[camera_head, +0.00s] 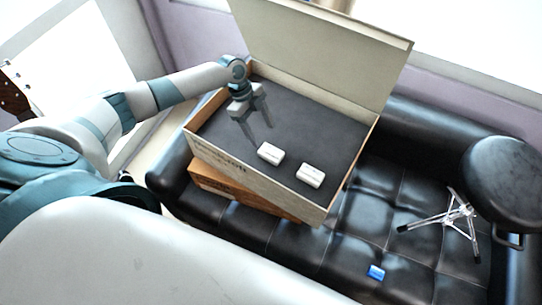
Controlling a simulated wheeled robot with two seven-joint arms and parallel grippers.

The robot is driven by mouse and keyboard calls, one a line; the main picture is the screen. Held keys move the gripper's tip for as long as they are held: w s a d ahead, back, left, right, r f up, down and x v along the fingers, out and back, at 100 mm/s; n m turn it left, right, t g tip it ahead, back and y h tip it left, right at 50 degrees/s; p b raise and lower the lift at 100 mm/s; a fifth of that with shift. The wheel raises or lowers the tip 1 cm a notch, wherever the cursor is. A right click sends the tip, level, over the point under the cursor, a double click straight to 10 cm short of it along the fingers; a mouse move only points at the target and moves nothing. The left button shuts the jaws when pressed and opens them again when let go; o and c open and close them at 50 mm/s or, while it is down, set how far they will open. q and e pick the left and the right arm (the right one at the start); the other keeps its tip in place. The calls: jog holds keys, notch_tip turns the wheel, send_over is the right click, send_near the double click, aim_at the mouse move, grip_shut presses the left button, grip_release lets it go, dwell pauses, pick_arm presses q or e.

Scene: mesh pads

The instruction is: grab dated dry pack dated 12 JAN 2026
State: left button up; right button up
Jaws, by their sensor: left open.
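Two small white packs lie on the dark floor of an open box (215,138). One white pack (270,153) is left of the middle, and the other white pack (310,175) is to its right, near the front wall. Any date print on them is too small to read. My left gripper (256,130) reaches into the box from the left, open and empty. Its fingers are above the dark floor, behind and to the left of the nearer white pack, apart from it. My right gripper is not in view.
The box's raised lid (325,50) stands behind it. Under the box is a brown carton (235,190) on a black tufted sofa (375,215). A small blue item (376,272), a metal tripod stand (452,215) and a round black stool seat (505,180) are at the right.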

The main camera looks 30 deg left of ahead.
aim_at(270, 151)
pick_arm(q)
jog(key=shift+b+x, duration=0.6)
jog(key=shift+x, duration=1.25)
jog(key=x, duration=0.1)
jog(key=b+x, duration=0.1)
jog(key=x, duration=0.2)
jog(key=shift+s+f+b, duration=0.1)
jog(key=shift+s+b, duration=0.25)
jog(key=shift+d+f, duration=0.25)
jog(key=shift+f, duration=0.15)
jog(key=c, duration=1.2)
